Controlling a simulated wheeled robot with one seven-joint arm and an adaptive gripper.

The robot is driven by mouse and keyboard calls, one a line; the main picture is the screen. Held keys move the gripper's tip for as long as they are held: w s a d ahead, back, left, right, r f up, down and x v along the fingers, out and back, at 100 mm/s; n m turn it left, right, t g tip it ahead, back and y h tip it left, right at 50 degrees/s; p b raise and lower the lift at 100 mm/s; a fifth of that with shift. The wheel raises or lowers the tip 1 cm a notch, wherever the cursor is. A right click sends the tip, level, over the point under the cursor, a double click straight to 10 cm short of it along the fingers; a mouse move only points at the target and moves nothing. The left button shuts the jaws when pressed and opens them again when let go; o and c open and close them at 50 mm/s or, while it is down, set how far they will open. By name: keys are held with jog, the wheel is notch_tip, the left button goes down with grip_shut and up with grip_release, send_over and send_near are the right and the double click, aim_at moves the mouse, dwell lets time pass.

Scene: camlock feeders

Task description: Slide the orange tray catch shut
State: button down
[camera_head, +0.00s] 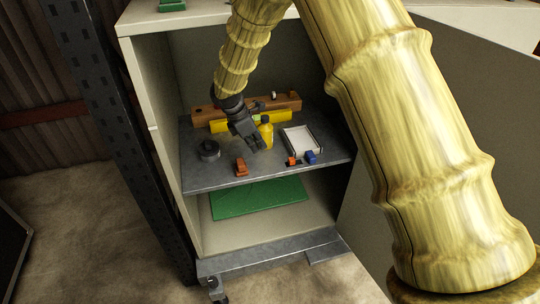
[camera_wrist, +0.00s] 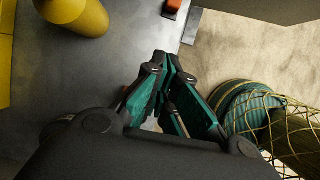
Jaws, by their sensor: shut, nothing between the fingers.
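A small orange piece (camera_head: 292,161), which looks like the tray catch, sits at the front left of the white tray (camera_head: 301,140), near the shelf's front edge. Whether it is open or shut is too small to tell. My gripper (camera_head: 259,146) is shut and empty above the shelf, left of the tray and apart from the catch. Its teal fingers (camera_wrist: 172,60) meet in the wrist view.
A yellow bottle (camera_head: 267,134) stands just behind my gripper. An orange-brown block (camera_head: 240,168) is at the shelf's front, a blue piece (camera_head: 311,157) by the tray, and a dark round object (camera_head: 209,150) at left. A yellow bar and wooden block (camera_head: 289,102) lie behind.

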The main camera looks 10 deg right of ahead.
aim_at(283, 166)
jog(key=x, duration=0.9)
jog(key=shift+s+d+f, duration=0.1)
jog(key=shift+s, duration=0.05)
jog(key=d, duration=0.2)
jog(key=shift+d+f, duration=0.25)
jog(key=shift+d, duration=0.8)
